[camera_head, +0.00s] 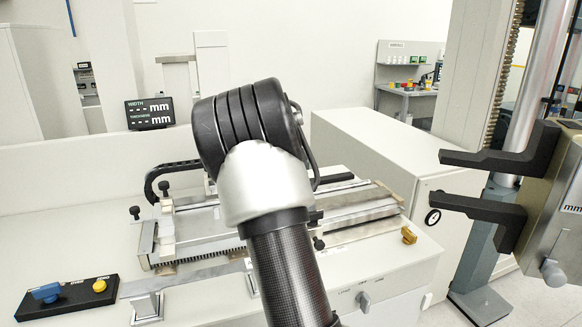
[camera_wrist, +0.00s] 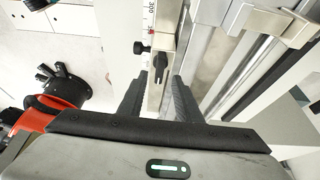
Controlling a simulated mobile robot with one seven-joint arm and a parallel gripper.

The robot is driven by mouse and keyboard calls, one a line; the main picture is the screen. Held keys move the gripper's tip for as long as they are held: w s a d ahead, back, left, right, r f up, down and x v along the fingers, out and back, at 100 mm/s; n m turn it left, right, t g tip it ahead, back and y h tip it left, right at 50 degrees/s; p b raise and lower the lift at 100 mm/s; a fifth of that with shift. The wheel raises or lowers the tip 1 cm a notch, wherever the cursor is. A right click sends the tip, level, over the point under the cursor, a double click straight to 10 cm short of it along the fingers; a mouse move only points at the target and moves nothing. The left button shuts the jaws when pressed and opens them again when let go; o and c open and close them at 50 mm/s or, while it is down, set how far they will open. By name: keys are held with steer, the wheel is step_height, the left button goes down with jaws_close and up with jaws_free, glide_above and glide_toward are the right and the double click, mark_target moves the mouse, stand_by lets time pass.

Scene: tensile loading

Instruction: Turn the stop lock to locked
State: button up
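In the wrist view, a small black knob (camera_wrist: 160,62) stands on a pale slider beside a scale strip (camera_wrist: 149,18) with a red mark. It may be the stop lock; I cannot read a locked or unlocked marking. My gripper (camera_wrist: 157,98) is open, its two dark fingers on either side of the narrow pale bar that carries the knob. The knob shows just beyond the fingertips, and no contact is clear. In the head view my arm covers the gripper. Small black knobs (camera_head: 134,212) and (camera_head: 318,243) show on the bench device (camera_head: 190,228).
A blue-and-yellow button box (camera_head: 66,298) sits at the bench's front left. A grey selector knob (camera_head: 363,301) is on the bench front. A WIDTH/THICKNESS display (camera_head: 149,113) stands behind. Two black machine arms (camera_head: 497,162) jut in at right. A red-and-black object (camera_wrist: 62,92) lies left in the wrist view.

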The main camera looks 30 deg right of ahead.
steer(key=p+v, duration=0.1)
steer(key=v, duration=1.1)
steer(key=shift+a+r, duration=0.15)
